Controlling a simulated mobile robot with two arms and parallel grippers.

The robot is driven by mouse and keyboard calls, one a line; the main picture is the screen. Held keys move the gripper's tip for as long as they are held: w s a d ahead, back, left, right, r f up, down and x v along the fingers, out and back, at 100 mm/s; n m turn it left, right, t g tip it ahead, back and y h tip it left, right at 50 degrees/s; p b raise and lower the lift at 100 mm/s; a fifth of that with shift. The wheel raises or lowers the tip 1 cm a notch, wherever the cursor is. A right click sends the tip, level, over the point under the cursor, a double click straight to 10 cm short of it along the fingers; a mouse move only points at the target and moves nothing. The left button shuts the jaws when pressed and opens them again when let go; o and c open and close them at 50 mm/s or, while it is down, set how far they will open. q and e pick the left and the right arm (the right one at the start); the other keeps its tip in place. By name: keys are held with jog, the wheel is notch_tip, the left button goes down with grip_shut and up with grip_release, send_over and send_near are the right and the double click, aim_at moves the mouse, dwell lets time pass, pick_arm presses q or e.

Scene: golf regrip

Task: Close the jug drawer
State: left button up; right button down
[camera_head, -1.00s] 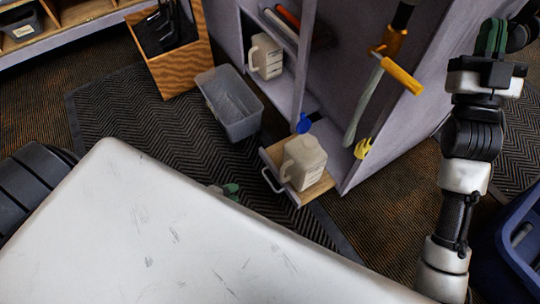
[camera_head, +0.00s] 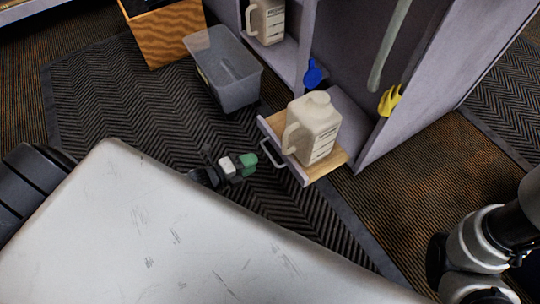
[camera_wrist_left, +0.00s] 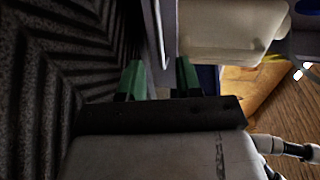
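The jug drawer (camera_head: 335,162) is pulled out of the low grey cabinet, with its metal handle (camera_head: 272,155) on its front. A cream jug (camera_head: 315,128) stands upright on it. My left gripper (camera_head: 249,164) is just in front of the handle, at its left in the head view. In the left wrist view its green fingertips (camera_wrist_left: 160,78) are apart, and a thin pale edge of the drawer front lies ahead between them. I cannot tell whether they touch it. The jug (camera_wrist_left: 225,30) shows at the top there. My right gripper is out of view.
A grey bin (camera_head: 225,85) stands on the dark mat left of the drawer. Another jug (camera_head: 266,20) sits on a cabinet shelf. A blue item (camera_head: 313,73) and a yellow item (camera_head: 390,100) are at the cabinet. My white base top fills the lower left.

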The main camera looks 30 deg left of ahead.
aim_at(270, 155)
pick_arm(q)
jog(key=b+x, duration=0.3)
jog(key=x, duration=0.3)
jog(key=shift+w+f, duration=0.15)
jog(key=shift+f, duration=0.1)
jog(key=shift+w+d+b, duration=0.35)
jog(key=shift+w+b, duration=0.1)
jog(key=shift+w, duration=0.1)
jog(key=shift+c, duration=0.4)
grip_shut()
